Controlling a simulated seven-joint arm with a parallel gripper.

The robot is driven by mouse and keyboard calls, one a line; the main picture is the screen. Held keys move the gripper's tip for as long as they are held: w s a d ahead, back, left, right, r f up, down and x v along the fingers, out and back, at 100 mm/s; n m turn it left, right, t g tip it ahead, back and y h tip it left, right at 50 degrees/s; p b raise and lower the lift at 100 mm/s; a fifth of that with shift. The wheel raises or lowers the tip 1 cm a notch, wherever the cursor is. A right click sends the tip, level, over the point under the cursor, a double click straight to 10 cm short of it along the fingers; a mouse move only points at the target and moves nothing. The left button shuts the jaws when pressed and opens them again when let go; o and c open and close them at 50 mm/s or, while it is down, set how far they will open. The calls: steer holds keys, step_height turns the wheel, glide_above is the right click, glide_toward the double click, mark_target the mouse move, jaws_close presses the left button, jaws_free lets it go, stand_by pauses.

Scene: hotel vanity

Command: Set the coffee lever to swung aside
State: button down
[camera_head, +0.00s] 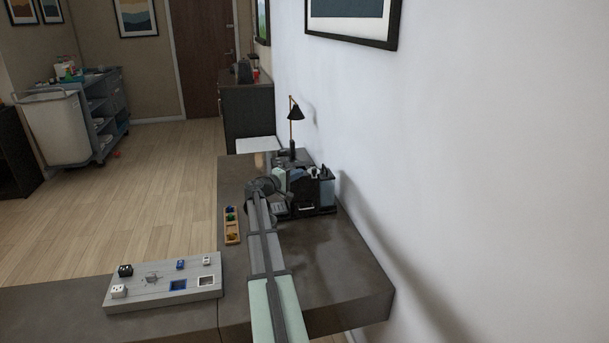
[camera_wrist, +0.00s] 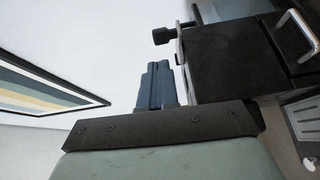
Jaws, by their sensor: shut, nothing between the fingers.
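The dark coffee machine (camera_head: 325,188) stands on the vanity by the wall, beyond my arm. In the wrist view its black box-like body (camera_wrist: 232,62) fills the upper right. A small dark knob on a short stem (camera_wrist: 165,35) sticks out at its upper left edge. A bright metal loop handle (camera_wrist: 297,32) shows at the far right. I cannot tell for certain which of these is the coffee lever. My gripper (camera_wrist: 155,82) has its fingers together and empty, close beside the machine's body and apart from the knob. In the head view its fingertips cannot be made out.
A narrow wooden tray (camera_head: 232,238) with small coloured items lies left of my arm. A grey board (camera_head: 140,291) with blocks and square recesses lies at the front left. A black lamp (camera_head: 295,114) stands behind the machine. The white wall (camera_head: 470,160) bounds the vanity's right side.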

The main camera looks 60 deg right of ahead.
steer(key=a, duration=1)
steer(key=shift+w, duration=0.35)
steer(key=shift+a+r, duration=0.1)
